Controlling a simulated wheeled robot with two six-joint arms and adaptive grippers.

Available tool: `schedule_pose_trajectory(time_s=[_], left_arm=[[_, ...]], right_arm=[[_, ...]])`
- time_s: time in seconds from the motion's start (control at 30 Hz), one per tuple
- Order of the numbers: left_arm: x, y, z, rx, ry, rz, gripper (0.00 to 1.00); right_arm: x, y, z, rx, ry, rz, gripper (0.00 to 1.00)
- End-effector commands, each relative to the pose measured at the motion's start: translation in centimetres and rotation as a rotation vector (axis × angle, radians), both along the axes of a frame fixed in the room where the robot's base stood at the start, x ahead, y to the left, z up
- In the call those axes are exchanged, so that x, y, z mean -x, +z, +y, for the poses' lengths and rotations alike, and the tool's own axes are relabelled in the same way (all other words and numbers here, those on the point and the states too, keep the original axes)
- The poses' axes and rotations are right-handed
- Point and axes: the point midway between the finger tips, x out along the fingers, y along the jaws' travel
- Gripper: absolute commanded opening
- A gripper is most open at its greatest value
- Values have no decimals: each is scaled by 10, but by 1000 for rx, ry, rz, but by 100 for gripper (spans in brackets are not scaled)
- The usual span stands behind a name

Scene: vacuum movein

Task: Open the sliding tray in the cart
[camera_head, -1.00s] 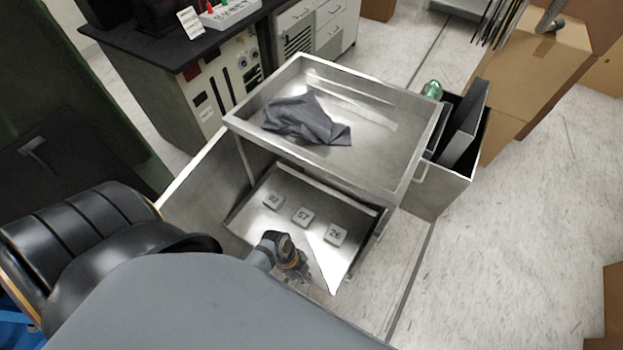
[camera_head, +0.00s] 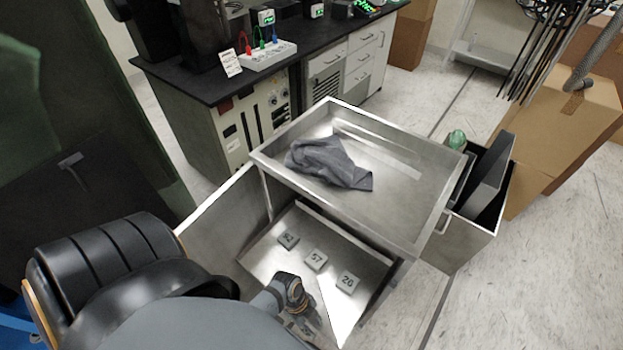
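The metal cart (camera_head: 400,235) stands in the middle, with a grey cloth (camera_head: 330,162) lying in its top pan. Below the top pan, the sliding tray (camera_head: 262,262) shows, with several small numbered blocks on it; one (camera_head: 347,282) reads 26 and another (camera_head: 316,260) reads 57. My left gripper (camera_head: 308,322) is at the tray's near edge, below the blocks in the picture. Its fingers are small and partly hidden against the metal, so I cannot tell whether they are open or touching the tray. My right gripper is not in view.
A bin (camera_head: 478,232) with a dark panel and a green object (camera_head: 456,140) hangs on the cart's right side. A black chair (camera_head: 110,255) stands at the left, close to the cart. A black-topped bench (camera_head: 260,85) is behind. Cardboard boxes (camera_head: 560,125) stand at right; the floor (camera_head: 540,290) at lower right is clear.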

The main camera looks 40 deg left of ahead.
Motion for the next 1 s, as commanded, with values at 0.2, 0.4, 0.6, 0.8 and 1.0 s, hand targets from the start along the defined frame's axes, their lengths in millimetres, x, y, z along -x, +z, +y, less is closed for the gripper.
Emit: schedule_pose_trajectory(time_s=[0.2,0.4,0.6,0.8,1.0], left_arm=[[-1,32,15,-4,-3,-4,25],[-1,77,34,-4,-4,-3,25],[-1,104,44,-3,-1,-2,25],[-1,110,46,0,0,1,25],[-1,110,46,0,0,0,25]], right_arm=[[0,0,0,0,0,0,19],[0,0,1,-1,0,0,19],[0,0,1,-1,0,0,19],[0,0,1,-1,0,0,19],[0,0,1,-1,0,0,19]])
